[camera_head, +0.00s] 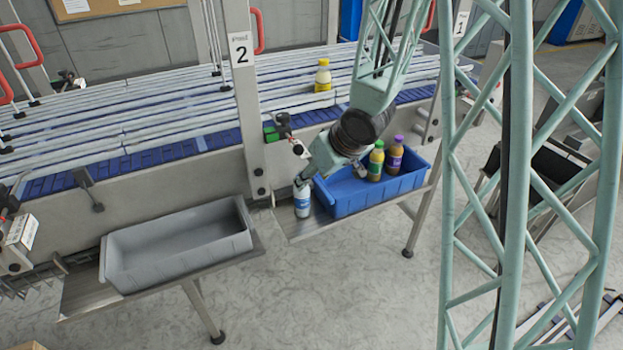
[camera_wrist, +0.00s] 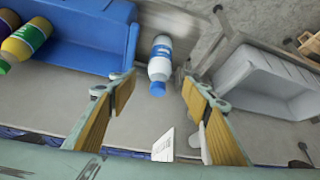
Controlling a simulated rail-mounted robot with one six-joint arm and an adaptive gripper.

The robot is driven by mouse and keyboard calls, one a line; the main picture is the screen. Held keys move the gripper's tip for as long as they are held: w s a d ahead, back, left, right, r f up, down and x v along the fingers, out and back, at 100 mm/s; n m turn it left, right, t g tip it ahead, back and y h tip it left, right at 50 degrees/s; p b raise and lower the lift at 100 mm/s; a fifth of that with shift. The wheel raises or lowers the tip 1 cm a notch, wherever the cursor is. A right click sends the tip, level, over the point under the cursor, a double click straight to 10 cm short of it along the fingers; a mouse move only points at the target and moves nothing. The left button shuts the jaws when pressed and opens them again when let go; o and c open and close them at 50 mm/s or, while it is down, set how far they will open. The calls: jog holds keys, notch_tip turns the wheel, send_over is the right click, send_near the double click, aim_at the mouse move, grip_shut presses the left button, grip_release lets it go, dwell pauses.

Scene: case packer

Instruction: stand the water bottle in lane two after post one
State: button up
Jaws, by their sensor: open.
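The water bottle (camera_head: 302,200), white and clear with a blue label and blue cap, stands on the metal shelf just left of the blue bin. In the wrist view the water bottle (camera_wrist: 160,60) lies ahead, between the lines of the two fingers. My gripper (camera_head: 303,178) is above the bottle, tilted down toward it. The post with sign 1 (camera_head: 460,25) is at the right, partly behind my column. The conveyor lanes (camera_head: 180,95) run between pale rails; lane numbers are not legible.
The blue bin (camera_head: 345,208) holds a yellow-green bottle (camera_head: 376,162) and a purple-capped bottle (camera_head: 394,155). A yellow-capped bottle (camera_head: 322,76) stands on the conveyor. The post with sign 2 (camera_head: 242,90) rises left of my arm. An empty grey bin (camera_head: 180,262) is at lower left.

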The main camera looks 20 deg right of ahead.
jog(key=shift+r, duration=0.15)
dwell(0.6)
jog(key=s+d+r+m+h, duration=0.1)
jog(key=s+d+r+h, duration=0.1)
jog(key=s+r, duration=0.55)
jog(key=s+d+r+m+h, duration=0.1)
jog(key=s+d+r+h, duration=0.3)
jog(key=r, duration=0.7)
jog(key=s+a+r+y, duration=0.1)
jog(key=s+a+r, duration=0.2)
jog(key=s, duration=0.6)
jog(key=s+a+r+m+g+y, duration=0.1)
jog(key=s+a+r, duration=0.2)
jog(key=s, duration=0.7)
jog(key=s+a+r+g+y, duration=0.1)
jog(key=s+a+r+y, duration=0.1)
jog(key=s, duration=0.8)
jog(key=shift+s+a+r, duration=0.2)
jog(key=shift+a+r, duration=0.6)
jog(key=shift+r, duration=0.05)
jog(key=shift+c, duration=1)
